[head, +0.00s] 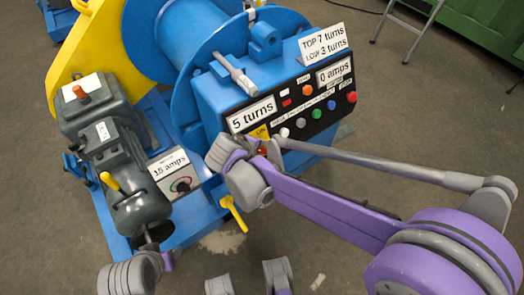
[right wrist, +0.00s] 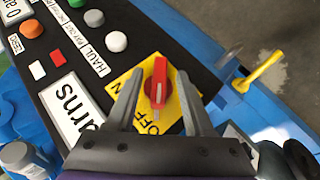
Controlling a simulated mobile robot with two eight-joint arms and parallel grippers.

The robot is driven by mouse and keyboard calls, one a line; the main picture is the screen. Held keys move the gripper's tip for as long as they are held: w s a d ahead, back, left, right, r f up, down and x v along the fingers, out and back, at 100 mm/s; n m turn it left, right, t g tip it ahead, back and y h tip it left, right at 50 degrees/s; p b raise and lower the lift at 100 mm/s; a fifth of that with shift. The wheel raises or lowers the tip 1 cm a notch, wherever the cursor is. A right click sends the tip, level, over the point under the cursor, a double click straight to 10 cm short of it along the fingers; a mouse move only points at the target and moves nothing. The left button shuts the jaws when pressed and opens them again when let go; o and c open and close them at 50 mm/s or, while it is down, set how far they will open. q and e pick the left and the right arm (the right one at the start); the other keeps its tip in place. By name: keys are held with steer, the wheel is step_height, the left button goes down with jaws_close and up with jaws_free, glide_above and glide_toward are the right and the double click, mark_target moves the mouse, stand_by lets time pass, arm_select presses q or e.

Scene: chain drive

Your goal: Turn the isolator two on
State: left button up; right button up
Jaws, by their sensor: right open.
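A red rotary isolator handle (right wrist: 158,85) sits on a yellow plate (right wrist: 186,95) in the right wrist view. The word OFF shows near the handle's lower end; no number is legible on the plate. My right gripper (right wrist: 157,97) is open, with one finger on each side of the handle; contact cannot be told. In the head view, my right gripper (head: 268,149) is at the lower left of the black control panel (head: 310,118), by the yellow plate (head: 261,131). My left arm's grey end (head: 133,275) is at the bottom left; its jaws are unclear.
The panel carries several coloured buttons and a "5 turns" display (head: 252,115). A yellow lever (head: 233,213) sticks out below the panel. A "15 amps" box (head: 174,176) with a dial stands left of my right gripper, beside the grey motor (head: 105,140).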

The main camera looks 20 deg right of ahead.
steer(key=shift+x, duration=0.85)
jaws_close()
